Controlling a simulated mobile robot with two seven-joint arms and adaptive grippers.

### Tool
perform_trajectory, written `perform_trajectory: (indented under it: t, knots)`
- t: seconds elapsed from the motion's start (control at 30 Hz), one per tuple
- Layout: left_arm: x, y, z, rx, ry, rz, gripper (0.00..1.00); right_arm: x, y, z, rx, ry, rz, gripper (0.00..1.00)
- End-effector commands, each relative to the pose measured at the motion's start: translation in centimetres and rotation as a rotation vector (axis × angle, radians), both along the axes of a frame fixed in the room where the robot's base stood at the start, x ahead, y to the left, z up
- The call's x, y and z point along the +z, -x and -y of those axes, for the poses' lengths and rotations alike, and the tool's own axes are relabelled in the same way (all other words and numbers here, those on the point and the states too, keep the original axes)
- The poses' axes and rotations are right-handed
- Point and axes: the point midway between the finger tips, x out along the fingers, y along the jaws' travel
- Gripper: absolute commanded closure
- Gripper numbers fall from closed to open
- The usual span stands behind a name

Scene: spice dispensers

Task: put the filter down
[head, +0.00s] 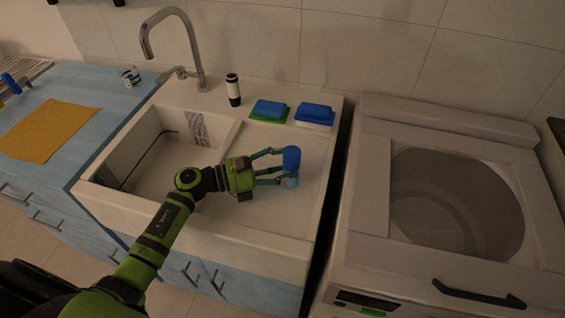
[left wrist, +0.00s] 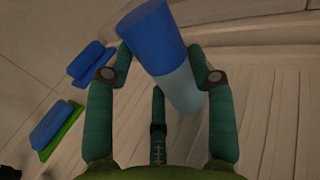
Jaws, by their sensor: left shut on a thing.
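The filter (head: 291,157) is a cylinder with a dark blue upper part and a pale, translucent blue lower part. My left gripper (head: 280,168) is shut on it, over the ribbed drainboard (head: 309,195) at the right of the white sink. In the left wrist view the filter (left wrist: 155,38) sits between the green fingers, its blue end toward the top of the picture. I cannot tell whether its lower end touches the drainboard. My right gripper is not in view.
Two sponges, one blue and green (head: 269,109) and one blue and white (head: 314,115), lie at the back of the drainboard. A black-and-white bottle (head: 233,90) stands near the faucet (head: 190,45). An open top-loading washer (head: 450,205) is at right. The ribbed surface around the filter is clear.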

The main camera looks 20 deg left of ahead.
Motion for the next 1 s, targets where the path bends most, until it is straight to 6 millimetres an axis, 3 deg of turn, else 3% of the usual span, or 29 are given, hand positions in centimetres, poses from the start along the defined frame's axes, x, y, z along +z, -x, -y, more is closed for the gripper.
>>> perform_trajectory:
  t: [0.37,0.4,0.43,0.87,1.0]
  knots:
    - [-0.5,0.0,0.0,0.0,0.0,0.001,0.78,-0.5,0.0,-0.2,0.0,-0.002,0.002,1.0]
    - [-0.3,0.0,0.0,0.0,-0.001,0.001,0.33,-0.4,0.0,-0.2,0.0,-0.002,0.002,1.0]
    - [-0.3,0.0,0.0,0.0,-0.001,0.001,0.22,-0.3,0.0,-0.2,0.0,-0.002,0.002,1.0]
    - [0.2,0.0,0.0,0.001,0.0,0.0,0.22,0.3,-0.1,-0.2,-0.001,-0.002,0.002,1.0]
    - [-0.5,1.3,-1.9,0.002,-0.006,0.001,0.22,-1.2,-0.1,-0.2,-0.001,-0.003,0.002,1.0]
